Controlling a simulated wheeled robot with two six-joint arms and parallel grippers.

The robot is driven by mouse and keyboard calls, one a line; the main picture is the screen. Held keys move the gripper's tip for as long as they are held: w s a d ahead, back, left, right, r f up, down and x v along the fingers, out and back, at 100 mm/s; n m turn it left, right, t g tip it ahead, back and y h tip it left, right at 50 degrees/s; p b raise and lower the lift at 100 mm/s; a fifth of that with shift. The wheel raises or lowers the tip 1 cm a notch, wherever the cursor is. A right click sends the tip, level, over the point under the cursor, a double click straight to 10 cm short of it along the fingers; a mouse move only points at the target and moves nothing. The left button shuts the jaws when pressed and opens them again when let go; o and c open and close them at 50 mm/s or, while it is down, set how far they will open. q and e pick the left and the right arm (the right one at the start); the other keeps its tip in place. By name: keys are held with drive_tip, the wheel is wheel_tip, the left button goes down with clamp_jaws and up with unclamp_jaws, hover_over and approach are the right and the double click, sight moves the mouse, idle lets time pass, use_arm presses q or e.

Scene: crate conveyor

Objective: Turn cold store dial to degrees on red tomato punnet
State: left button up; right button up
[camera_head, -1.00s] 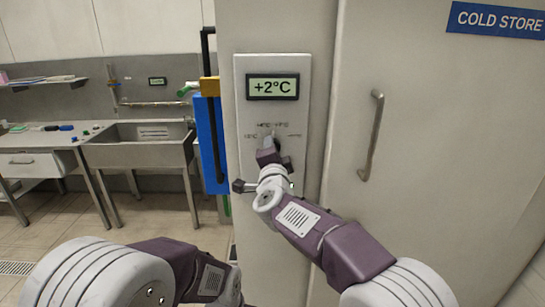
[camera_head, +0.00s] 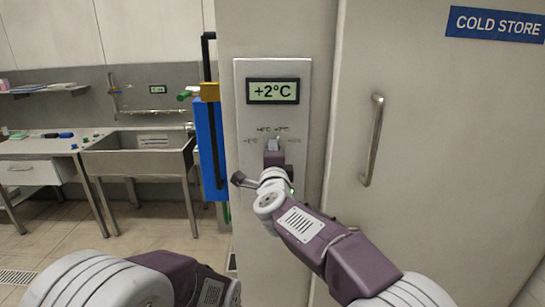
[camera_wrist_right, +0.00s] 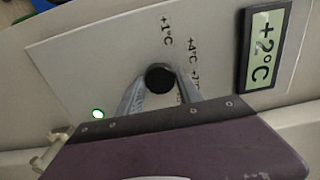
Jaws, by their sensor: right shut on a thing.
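The control panel (camera_head: 243,200) is a pale plate on the wall beside the cold store door. Its display (camera_head: 273,91) reads +2°C, and it also shows in the right wrist view (camera_wrist_right: 262,48). The dial is a black round knob (camera_wrist_right: 158,78) there, with printed marks including +1°C and +4°C; others are partly hidden. My right gripper (camera_wrist_right: 160,88) is shut on the dial, with grey fingers on either side of it. In the head view the right gripper (camera_head: 273,146) covers the knob. My left arm shows low in the head view, its gripper out of sight. No tomato punnet is visible.
The cold store door (camera_head: 440,150) with a vertical handle (camera_head: 372,140) stands right of the panel. A blue upright object (camera_head: 208,150) hangs left of it. A steel sink (camera_head: 138,160) and a worktable (camera_head: 35,147) with small items stand further left.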

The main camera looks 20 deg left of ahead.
drive_tip(key=o, duration=1.4)
drive_tip(key=shift+c, duration=0.2)
drive_tip(key=shift+d, duration=0.1)
drive_tip(key=shift+s, duration=0.1)
drive_tip(key=b+v, duration=0.3)
drive_tip(key=v, duration=0.6)
